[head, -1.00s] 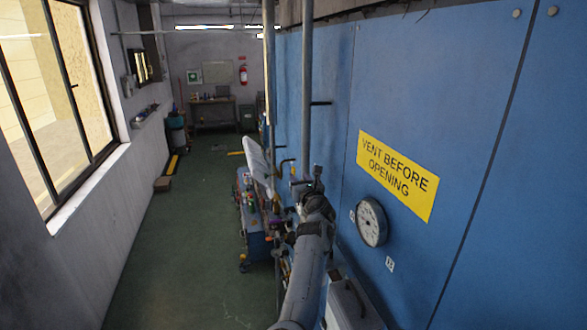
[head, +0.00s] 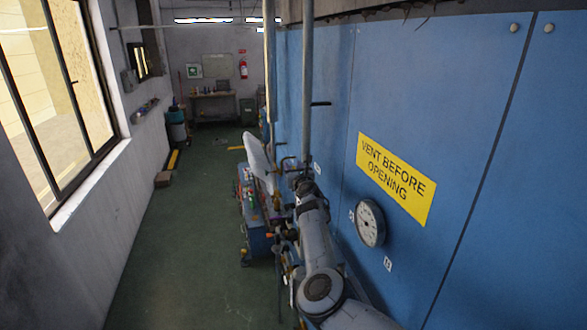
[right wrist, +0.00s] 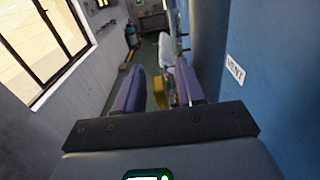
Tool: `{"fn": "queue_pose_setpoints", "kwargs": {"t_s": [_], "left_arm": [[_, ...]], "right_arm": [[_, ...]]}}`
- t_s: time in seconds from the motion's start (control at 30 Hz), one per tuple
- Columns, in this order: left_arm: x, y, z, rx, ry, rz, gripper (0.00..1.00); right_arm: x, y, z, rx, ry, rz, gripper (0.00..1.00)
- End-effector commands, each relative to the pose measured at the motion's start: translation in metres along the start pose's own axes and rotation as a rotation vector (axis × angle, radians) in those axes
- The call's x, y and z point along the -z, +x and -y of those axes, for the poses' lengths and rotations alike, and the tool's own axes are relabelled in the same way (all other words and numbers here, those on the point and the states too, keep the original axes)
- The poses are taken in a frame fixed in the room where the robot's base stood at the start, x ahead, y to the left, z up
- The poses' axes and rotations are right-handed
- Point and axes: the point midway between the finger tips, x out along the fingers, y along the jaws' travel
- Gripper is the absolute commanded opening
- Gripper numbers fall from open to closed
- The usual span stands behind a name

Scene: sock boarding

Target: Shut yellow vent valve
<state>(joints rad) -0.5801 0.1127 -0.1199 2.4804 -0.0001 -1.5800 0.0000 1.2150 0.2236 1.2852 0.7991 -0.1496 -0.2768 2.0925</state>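In the right wrist view, a yellow part (right wrist: 161,91), which looks like the yellow vent valve's handle, shows ahead in the gap between my right gripper's two purple fingers (right wrist: 160,86). The fingers are apart, so the gripper is open. I cannot tell whether the yellow part lies between the fingertips or beyond them. A white VENT label (right wrist: 235,71) is on the blue wall to its right. In the head view my right gripper (head: 301,178) is small and close to the blue wall, and I cannot make out the valve there. My left gripper is not in view.
The blue panel wall (head: 470,90) carries a yellow "VENT BEFORE OPENING" sign (head: 396,178) and a round gauge (head: 370,222). Vertical pipes (head: 307,80) run up beside my right gripper. A cluttered blue cart (head: 255,215) stands beyond.

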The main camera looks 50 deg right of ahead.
Motion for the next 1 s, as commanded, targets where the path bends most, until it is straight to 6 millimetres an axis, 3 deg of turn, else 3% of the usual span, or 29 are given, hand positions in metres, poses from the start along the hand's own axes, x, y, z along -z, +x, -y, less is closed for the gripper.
{"fn": "queue_pose_setpoints", "kwargs": {"t_s": [0.33,0.5,0.6,0.87,1.0], "left_arm": [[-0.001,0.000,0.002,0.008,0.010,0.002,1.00],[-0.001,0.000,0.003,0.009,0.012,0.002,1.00],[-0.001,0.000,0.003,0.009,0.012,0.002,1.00],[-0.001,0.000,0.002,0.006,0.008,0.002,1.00],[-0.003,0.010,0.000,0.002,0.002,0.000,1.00]], "right_arm": [[0.000,0.001,-0.001,-0.001,0.000,0.000,0.37],[0.000,0.001,-0.001,-0.001,0.000,0.000,0.11],[0.000,0.001,-0.001,-0.001,0.000,0.000,0.00],[0.000,0.001,-0.001,-0.001,0.000,0.000,0.00],[0.004,-0.001,0.000,-0.001,0.000,0.019,0.00]]}}
